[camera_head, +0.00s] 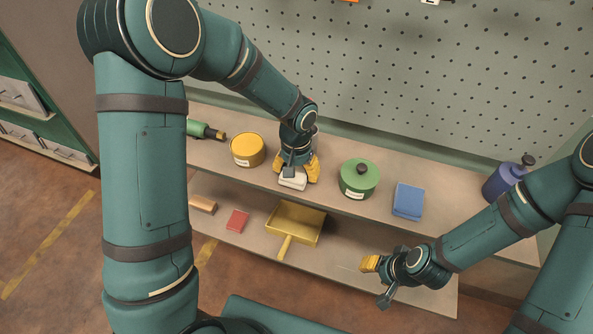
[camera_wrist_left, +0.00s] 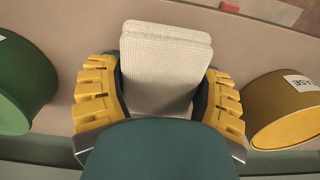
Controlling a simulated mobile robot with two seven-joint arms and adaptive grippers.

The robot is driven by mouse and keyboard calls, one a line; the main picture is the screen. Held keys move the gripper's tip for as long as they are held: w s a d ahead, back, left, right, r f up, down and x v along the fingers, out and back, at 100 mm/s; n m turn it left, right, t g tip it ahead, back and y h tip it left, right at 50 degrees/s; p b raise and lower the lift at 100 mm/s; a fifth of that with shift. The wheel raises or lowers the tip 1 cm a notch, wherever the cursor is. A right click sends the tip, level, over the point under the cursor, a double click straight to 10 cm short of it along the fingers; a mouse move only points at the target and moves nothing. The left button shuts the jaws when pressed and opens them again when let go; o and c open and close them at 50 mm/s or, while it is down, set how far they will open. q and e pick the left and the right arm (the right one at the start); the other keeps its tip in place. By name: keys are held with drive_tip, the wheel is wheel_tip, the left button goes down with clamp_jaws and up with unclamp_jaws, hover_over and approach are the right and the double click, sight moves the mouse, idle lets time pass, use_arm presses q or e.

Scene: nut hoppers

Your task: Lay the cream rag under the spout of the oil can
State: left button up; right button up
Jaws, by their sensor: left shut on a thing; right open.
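The cream rag (camera_head: 292,181) is a folded, woven pad at the upper shelf, between the yellow tin and the green tin. My left gripper (camera_head: 298,171) is shut on it. In the left wrist view the rag (camera_wrist_left: 165,70) sits between the yellow fingers of the gripper (camera_wrist_left: 163,100). I cannot tell whether it touches the shelf. A purple bottle-like can with a dark top (camera_head: 503,183), which looks like the oil can, stands at the right end of the shelf; its spout is small and hard to make out. My right gripper (camera_head: 369,264) is open and empty, in front of the lower shelf.
The yellow tin (camera_head: 247,150), green lidded tin (camera_head: 359,178) and blue pad (camera_head: 408,200) stand along the upper shelf (camera_head: 335,208). A green bottle-like thing (camera_head: 200,129) is at its left. A yellow dustpan (camera_head: 294,224) and red block (camera_head: 237,220) lie below. A pegboard rises behind.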

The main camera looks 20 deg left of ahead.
use_arm(q)
drive_tip(key=shift+f, duration=0.2)
drive_tip(key=o, duration=0.7)
drive_tip(key=shift+f, duration=0.1)
drive_tip(key=o, duration=0.4)
drive_tip(key=shift+o, duration=0.2)
drive_tip(key=shift+r, duration=0.2)
